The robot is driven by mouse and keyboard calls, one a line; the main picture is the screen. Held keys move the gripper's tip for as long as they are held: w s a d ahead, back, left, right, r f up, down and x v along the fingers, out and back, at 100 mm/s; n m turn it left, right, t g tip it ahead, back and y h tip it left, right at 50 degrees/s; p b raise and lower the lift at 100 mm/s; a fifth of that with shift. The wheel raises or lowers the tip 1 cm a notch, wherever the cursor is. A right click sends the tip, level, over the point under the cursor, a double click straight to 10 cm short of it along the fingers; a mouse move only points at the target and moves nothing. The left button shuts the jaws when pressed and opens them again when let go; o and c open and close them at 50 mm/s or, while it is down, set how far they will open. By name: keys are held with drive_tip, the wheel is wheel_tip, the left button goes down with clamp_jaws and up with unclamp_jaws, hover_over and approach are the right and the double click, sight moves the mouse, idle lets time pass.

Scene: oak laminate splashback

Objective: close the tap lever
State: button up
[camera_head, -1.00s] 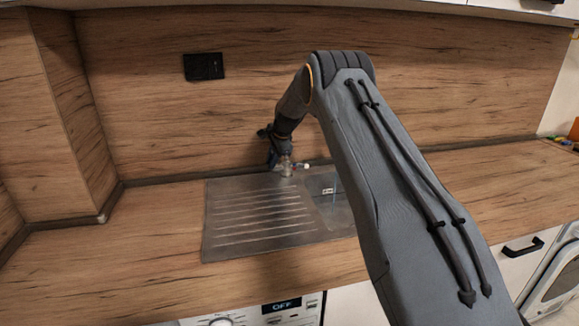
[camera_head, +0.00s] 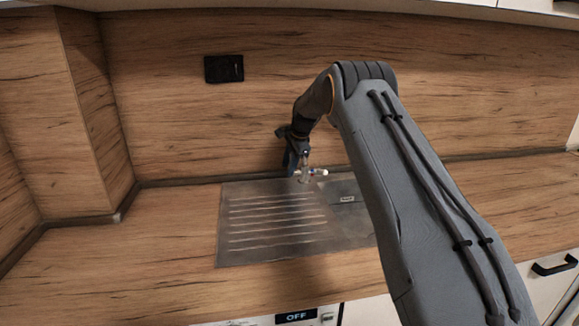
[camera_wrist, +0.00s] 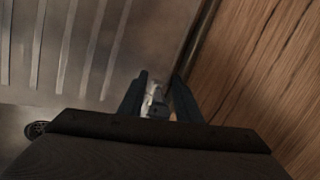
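The tap (camera_head: 307,175) stands at the back edge of the steel sink, small and partly hidden by my gripper. A short pale piece with a reddish spot at its end points right from it; I cannot tell whether this is the lever. My gripper (camera_head: 296,160) is at the tap, just behind and left of it, pointing down. In the wrist view my gripper (camera_wrist: 159,78) has its two dark fingers apart. The tap's metal top (camera_wrist: 155,103) shows between them. I cannot tell whether either finger touches it.
The sink's ribbed drainboard (camera_head: 270,222) lies left of the tap, and its basin is partly behind my arm. The wooden splashback (camera_head: 170,110) rises close behind the tap. A black wall socket (camera_head: 224,69) is above. The counter left of the sink is clear.

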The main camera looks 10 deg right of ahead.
drive_tip(key=shift+r, duration=0.1)
drive_tip(key=b+v, duration=0.2)
drive_tip(key=v, duration=0.5)
drive_tip(key=shift+s+r, duration=0.15)
drive_tip(key=shift+r, duration=0.1)
drive_tip(key=shift+d, duration=0.1)
drive_tip(key=s+a+f+n+g, duration=0.1)
drive_tip(key=s+f+n, duration=0.2)
drive_tip(key=s, duration=1.3)
drive_tip(key=s+a+f+n+g+h, duration=0.1)
drive_tip(key=s+f+n, duration=0.2)
drive_tip(key=s, duration=1.4)
drive_tip(key=s+a+f+n+g, duration=0.1)
drive_tip(key=s+f+n, duration=0.2)
drive_tip(key=s+n, duration=0.6)
drive_tip(key=s, duration=0.8)
drive_tip(key=shift+n+h, duration=0.3)
drive_tip(key=shift+h, duration=0.1)
drive_tip(key=shift+s, duration=0.1)
